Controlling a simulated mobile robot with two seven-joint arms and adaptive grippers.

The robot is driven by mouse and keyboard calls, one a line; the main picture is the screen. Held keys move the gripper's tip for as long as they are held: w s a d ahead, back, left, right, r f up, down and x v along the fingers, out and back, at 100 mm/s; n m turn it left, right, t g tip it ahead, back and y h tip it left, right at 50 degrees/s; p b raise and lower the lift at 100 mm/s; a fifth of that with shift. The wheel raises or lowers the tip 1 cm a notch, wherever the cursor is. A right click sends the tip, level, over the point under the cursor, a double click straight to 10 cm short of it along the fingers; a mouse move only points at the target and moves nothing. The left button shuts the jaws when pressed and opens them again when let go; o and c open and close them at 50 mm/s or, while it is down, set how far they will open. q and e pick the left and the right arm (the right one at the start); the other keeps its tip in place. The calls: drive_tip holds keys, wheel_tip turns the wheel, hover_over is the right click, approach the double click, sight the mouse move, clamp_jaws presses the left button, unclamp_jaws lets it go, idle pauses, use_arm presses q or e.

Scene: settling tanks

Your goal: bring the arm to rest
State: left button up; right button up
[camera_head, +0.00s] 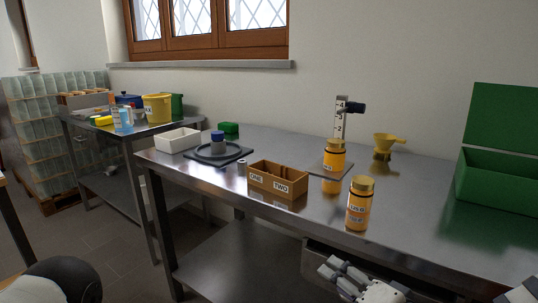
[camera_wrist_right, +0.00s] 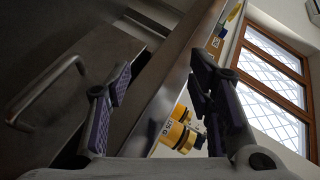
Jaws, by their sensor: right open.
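My right gripper (camera_head: 340,276) shows at the bottom of the head view, in front of the steel table's front edge and beside a drawer under the top. In the right wrist view its two dark fingers (camera_wrist_right: 158,88) stand wide apart with nothing between the pads. A yellow bottle (camera_wrist_right: 178,130) shows beyond the fingers, apart from them. My left gripper is outside both views.
The steel table (camera_head: 295,225) carries two yellow bottles (camera_head: 358,205), a brown two-part box (camera_head: 277,180), a white tray (camera_head: 178,140), a yellow funnel (camera_head: 384,145) and a green box (camera_head: 497,180). A drawer handle (camera_wrist_right: 40,88) lies left of the fingers in the wrist view.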

drive_tip(key=s+f+n+g+h, duration=0.15)
drive_tip(key=s+f+g, duration=0.25)
drive_tip(key=s+f, duration=0.5)
drive_tip(key=s+f+n+g, duration=0.2)
drive_tip(key=s+f+g, duration=0.2)
drive_tip(key=s+f, duration=0.5)
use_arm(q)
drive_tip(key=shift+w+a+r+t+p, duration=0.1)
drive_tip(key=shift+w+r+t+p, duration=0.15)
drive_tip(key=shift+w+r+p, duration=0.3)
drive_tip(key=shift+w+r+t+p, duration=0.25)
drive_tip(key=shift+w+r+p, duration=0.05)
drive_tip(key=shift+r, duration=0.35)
use_arm(e)
drive_tip(key=s+d+n+g+h, duration=0.2)
drive_tip(key=s+d+g, duration=0.1)
drive_tip(key=s, duration=0.9)
drive_tip(key=s+d+f+n+g+h, duration=0.1)
drive_tip(key=s+d+n+g+h, duration=0.1)
drive_tip(key=s, duration=1.1)
drive_tip(key=d+g+h, duration=0.1)
drive_tip(key=d+g, duration=0.1)
drive_tip(key=d, duration=0.1)
drive_tip(key=shift+s+d+f, duration=0.15)
drive_tip(key=shift+s+f, duration=0.05)
drive_tip(key=shift+f, duration=0.1)
